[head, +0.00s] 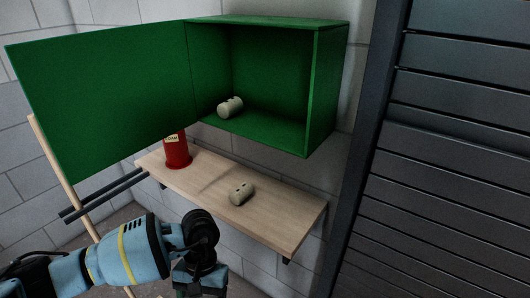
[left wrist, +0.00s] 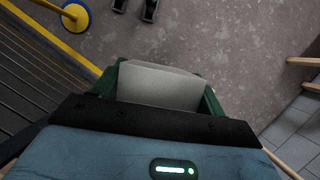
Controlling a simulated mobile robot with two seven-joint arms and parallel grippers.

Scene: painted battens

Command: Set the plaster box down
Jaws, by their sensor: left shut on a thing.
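A pale grey-white box (left wrist: 160,86), which looks like the plaster box, is between the green fingers of my left gripper (left wrist: 160,92) in the left wrist view. The gripper is shut on it, and the floor shows beyond. In the head view my left gripper (head: 200,277) hangs in front of and below the wooden shelf (head: 290,215), at the bottom edge. I cannot make out the box there. My right gripper is in neither view.
An open green cabinet (head: 328,95) holds a pale rounded piece (head: 230,107); its door (head: 100,90) swings left. A red can (head: 177,152) and another pale piece (head: 241,194) stand on the shelf, whose right end is bare. A wooden pole (head: 62,175) leans left.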

